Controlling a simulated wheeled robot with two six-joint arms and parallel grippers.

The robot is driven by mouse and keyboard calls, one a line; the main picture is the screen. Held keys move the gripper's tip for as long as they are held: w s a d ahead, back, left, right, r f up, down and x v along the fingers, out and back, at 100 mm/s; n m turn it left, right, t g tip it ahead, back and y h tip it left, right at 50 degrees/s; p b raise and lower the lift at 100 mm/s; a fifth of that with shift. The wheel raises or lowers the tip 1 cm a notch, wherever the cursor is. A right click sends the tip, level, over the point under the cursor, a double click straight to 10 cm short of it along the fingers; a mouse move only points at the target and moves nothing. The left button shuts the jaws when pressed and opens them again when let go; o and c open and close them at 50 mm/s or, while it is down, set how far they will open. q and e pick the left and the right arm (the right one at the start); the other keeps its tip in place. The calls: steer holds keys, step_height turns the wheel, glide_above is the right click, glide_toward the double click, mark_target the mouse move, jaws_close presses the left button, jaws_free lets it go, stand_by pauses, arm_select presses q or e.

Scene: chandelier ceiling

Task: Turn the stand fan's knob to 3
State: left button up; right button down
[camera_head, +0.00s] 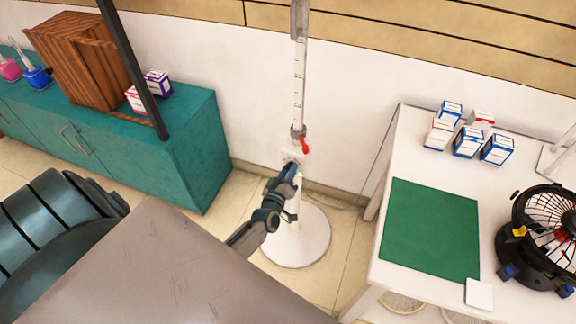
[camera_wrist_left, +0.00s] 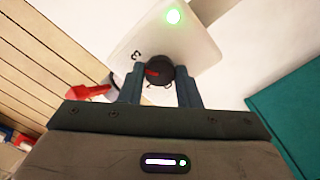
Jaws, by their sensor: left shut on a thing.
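The stand fan has a white pole (camera_head: 299,85) with a scale and a round white base (camera_head: 312,240) on the floor; its head is out of view. Its small control box (camera_head: 291,155) is partly hidden behind my left gripper (camera_head: 291,174). In the left wrist view, the white panel (camera_wrist_left: 200,55) shows a 3 and a lit green light (camera_wrist_left: 173,16). My left gripper (camera_wrist_left: 159,88) is shut on the black knob (camera_wrist_left: 160,70), one finger on each side. The knob's red mark is at its left; the 3 is up and left of it. My right gripper is not in view.
A red lever (camera_head: 304,144) sits on the pole just above the box. A teal cabinet (camera_head: 195,150) stands left. A white table (camera_head: 385,260) stands right, with a green mat (camera_head: 430,230), several small boxes (camera_head: 467,142) and a black fan (camera_head: 540,245).

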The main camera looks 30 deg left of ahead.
arm_select(q)
steer(key=shift+m, duration=0.5)
steer(key=shift+f, duration=0.1)
steer(key=o, duration=1)
steer(key=v, duration=1.1)
